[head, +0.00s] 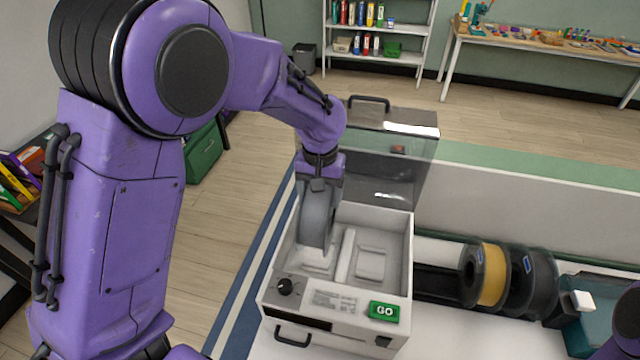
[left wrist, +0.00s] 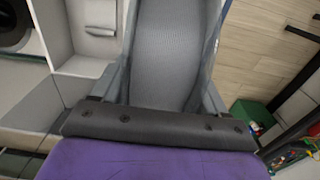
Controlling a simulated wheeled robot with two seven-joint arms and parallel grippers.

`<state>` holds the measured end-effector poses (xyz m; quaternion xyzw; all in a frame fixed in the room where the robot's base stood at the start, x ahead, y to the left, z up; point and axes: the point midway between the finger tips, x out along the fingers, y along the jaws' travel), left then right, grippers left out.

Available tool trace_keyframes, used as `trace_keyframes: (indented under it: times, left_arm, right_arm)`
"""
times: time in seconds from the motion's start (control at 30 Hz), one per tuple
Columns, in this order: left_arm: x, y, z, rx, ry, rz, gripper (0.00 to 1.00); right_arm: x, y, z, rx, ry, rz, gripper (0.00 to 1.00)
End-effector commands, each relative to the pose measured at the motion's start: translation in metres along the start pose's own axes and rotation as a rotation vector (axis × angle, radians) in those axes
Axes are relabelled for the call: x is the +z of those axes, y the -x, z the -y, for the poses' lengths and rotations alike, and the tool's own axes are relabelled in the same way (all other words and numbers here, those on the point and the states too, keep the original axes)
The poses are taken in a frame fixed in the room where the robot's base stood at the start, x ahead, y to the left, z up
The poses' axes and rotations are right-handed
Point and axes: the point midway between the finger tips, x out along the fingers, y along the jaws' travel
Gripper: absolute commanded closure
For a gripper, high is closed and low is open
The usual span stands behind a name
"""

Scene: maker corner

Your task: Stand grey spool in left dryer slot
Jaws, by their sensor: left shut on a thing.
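The grey spool (head: 316,215) is upright, edge-on, inside the left slot area of the white dryer (head: 283,263). My left gripper (head: 318,190) is above it, pointing down and shut on its upper part. In the left wrist view the grey spool (left wrist: 175,55) fills the space between the fingers. The dryer's clear lid (head: 392,160) stands open at the back. A white divider (head: 345,256) separates the left slot from the empty right slot (head: 372,262). I cannot tell whether the spool's bottom touches the slot floor. My right gripper is not clearly in view.
A yellow spool (head: 493,275) and a black spool (head: 540,285) stand on a dark rack right of the dryer. A green GO button (head: 384,312) and a black knob (head: 285,286) are on the dryer's front. A teal box (head: 590,322) stands at the right.

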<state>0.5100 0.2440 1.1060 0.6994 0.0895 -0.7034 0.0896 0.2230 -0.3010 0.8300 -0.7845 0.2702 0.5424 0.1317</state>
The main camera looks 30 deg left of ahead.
Motion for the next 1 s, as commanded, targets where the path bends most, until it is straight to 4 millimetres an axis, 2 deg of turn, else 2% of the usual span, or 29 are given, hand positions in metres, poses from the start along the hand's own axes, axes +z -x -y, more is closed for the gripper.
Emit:
trace_keyframes:
  times: [0.1, 0.4, 0.6, 1.0]
  left_arm:
    - [-0.001, -0.014, 0.000, 0.000, 0.000, 0.001, 1.00]
    - [0.000, -0.041, 0.000, 0.001, -0.001, 0.000, 1.00]
    - [0.000, -0.048, 0.000, 0.001, 0.000, -0.001, 1.00]
    - [0.000, -0.048, 0.000, 0.001, 0.000, -0.001, 1.00]
  right_arm:
    - [0.003, -0.005, 0.000, 0.001, 0.000, 0.001, 0.57]
    - [0.006, -0.013, 0.001, 0.001, 0.000, 0.001, 0.57]
    - [0.006, -0.014, 0.001, 0.001, 0.000, 0.001, 0.57]
    - [0.006, -0.014, 0.001, 0.001, 0.000, 0.001, 0.57]
